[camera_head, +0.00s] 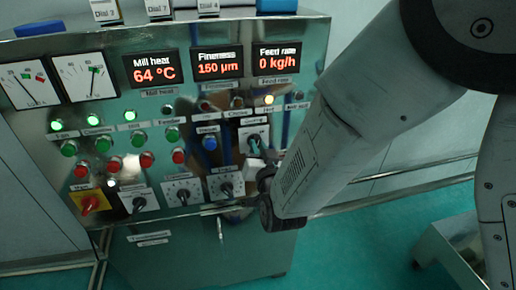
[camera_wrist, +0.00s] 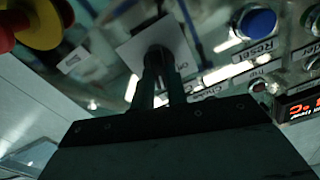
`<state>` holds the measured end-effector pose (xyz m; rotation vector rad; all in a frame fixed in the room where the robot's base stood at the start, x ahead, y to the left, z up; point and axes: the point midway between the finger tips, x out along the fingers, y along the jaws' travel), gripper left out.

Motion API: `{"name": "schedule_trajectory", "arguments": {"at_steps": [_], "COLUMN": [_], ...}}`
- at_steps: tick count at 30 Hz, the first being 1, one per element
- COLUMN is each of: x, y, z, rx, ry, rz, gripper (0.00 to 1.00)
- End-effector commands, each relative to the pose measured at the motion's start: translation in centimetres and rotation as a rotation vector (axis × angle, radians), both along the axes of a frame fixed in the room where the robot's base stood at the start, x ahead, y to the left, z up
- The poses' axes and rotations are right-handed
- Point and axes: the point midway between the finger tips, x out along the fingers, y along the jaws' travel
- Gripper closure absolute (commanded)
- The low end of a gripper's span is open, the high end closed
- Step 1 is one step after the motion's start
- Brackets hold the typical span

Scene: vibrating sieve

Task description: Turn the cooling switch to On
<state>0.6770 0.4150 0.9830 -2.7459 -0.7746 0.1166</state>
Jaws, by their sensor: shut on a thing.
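The cooling switch (camera_head: 257,134) is a dark rotary knob on a pale square plate, at the right of the metal control panel. In the wrist view my gripper (camera_wrist: 160,68) is shut on the knob. The fingers hide part of the knob, so its exact setting is hard to tell.
A blue button (camera_head: 209,142) is left of the switch; the wrist view shows a blue Reset button (camera_wrist: 258,21). A red and yellow emergency stop (camera_wrist: 40,24) is at the wrist view's upper left. Dial knobs (camera_head: 227,188) sit below. Red displays (camera_head: 276,60) are above.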

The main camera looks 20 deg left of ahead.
Motion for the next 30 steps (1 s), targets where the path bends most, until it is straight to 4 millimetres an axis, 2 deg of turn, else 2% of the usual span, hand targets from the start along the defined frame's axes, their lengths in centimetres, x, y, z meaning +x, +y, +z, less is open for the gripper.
{"name": "schedule_trajectory", "arguments": {"at_steps": [15,30], "x": [0.1,0.12], "y": [-0.2,-0.24], "z": [-0.13,-0.18], "rx": [0.334,0.429], "ry": [0.205,0.263], "rz": [0.0,-0.001], "gripper": [1.0,1.0]}}
